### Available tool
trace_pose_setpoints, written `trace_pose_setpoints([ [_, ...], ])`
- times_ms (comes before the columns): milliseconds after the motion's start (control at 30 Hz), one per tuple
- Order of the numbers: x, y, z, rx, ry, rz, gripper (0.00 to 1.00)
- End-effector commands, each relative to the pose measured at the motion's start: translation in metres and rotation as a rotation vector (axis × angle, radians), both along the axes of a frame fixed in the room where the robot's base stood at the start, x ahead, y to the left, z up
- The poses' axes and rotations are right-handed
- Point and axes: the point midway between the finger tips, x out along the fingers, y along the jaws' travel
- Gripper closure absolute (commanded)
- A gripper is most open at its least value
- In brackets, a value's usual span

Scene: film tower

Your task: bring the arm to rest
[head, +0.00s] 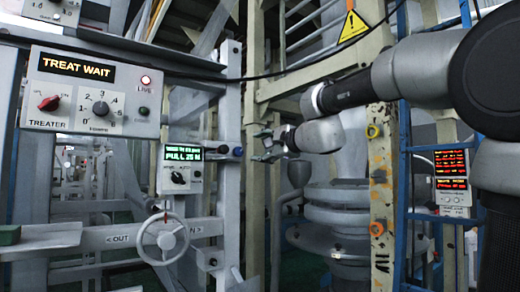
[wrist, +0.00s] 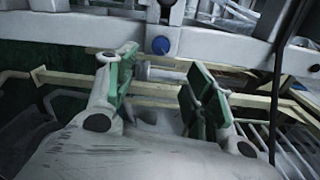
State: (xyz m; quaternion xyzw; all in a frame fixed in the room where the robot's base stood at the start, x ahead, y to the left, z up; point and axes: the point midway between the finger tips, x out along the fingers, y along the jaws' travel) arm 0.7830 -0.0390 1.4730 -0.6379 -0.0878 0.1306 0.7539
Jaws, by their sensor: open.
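My gripper (head: 268,147) is at the end of my arm, which reaches in from the right in the head view. In the wrist view my gripper (wrist: 160,95) shows two green-padded fingers spread apart with nothing between them. In the head view it hangs in front of the tower frame, right of the small green-lit display box (head: 184,168). I cannot tell whether it touches anything.
A panel reading TREAT WAIT (head: 92,93) with a red switch and a dial is at upper left. A handwheel (head: 163,239) stands below. A yellowish post (head: 381,195) and a red-lit box (head: 453,177) are at right. A dark cable (wrist: 283,75) hangs in the wrist view.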

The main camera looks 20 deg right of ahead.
Motion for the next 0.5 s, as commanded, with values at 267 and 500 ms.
trace_pose_setpoints([
  [267,0.000,0.000,0.000,0.000,0.000,0.000,0.47],
  [500,-0.011,0.009,-0.054,-0.304,0.056,0.119,0.47],
])
